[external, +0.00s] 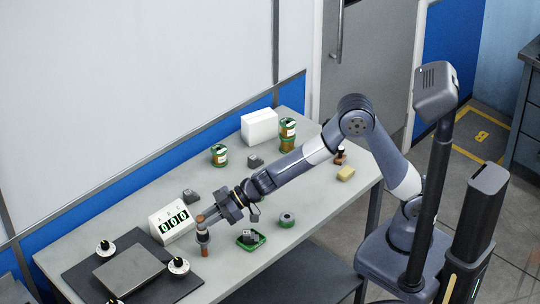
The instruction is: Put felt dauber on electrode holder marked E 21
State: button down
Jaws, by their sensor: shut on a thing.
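My gripper (205,229) is at the front left of the bench, shut on a small brown upright thing, which I take to be the felt dauber (204,251). Its lower end shows below the jaws, close to the bench top; I cannot tell if it touches. White round holders with dark tops stand around a dark mat: one right (178,266), one at the back (105,247), one at the front (113,300), partly cut off. Their marks are too small to read, so I cannot tell which is E 21. The right one is nearest my gripper.
A green tray (250,240) and a green roll (287,220) lie to the right. A grey plate (130,270) lies on the mat (82,272). Cans and a white box (259,126) stand behind.

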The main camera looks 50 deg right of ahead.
jog(key=shift+f, duration=0.2)
jog(key=shift+f, duration=0.15)
jog(key=c, duration=1.3)
grip_release()
jog(key=shift+r, duration=0.35)
jog(key=p+v, duration=0.1)
jog(key=v, duration=1.1)
jog(key=shift+f, duration=0.15)
